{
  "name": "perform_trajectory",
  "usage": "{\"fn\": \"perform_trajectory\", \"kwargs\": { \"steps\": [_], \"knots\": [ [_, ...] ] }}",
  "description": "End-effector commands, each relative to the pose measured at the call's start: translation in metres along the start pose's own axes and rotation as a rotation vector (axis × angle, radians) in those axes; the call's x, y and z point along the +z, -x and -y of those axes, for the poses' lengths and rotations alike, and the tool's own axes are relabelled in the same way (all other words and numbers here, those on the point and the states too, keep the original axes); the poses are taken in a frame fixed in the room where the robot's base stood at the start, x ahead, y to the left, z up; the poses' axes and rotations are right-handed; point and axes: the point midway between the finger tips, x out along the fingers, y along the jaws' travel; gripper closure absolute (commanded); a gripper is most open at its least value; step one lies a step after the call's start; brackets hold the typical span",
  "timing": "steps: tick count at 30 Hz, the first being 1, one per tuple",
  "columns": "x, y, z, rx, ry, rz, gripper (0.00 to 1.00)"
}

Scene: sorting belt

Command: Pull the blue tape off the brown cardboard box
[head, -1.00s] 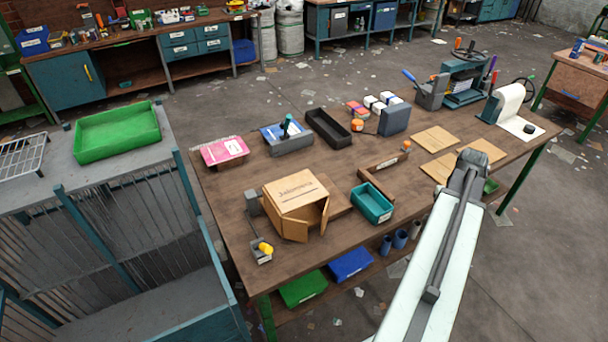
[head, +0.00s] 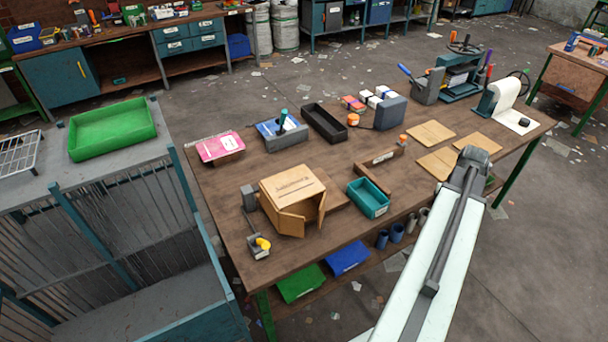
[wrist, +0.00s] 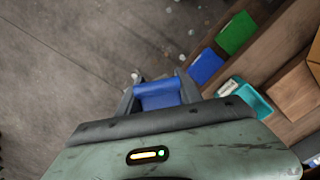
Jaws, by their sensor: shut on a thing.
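The brown cardboard box (head: 296,189) stands on the wooden workbench in the head view, left of the teal bin. Its front flaps hang open, and no blue tape shows on the sides I can see. In the wrist view my gripper (wrist: 158,92) is shut on a blue piece (wrist: 158,96), which looks like the tape. It is held clear of the box, with bare floor behind it. In the head view my arm reaches up at the right front of the bench, and the fingertips and the blue piece are hidden there.
The workbench (head: 235,235) carries the teal bin (head: 368,198), a black tray (head: 324,122) and flat cardboard sheets (head: 430,133). Green (wrist: 237,32) and blue (wrist: 206,67) bins sit on its lower shelf. A grey rack with a green tray (head: 112,130) stands left. The floor at right front is open.

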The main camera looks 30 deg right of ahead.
Motion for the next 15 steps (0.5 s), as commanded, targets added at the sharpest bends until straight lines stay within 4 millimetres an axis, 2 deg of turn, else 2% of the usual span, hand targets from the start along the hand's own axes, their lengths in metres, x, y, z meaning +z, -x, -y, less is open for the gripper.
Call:
{"fn": "perform_trajectory", "kwargs": {
  "steps": [15],
  "knots": [
    [0.014, 0.0, -0.011, 0.0, 0.0, 0.0, 1.0]
  ]
}}
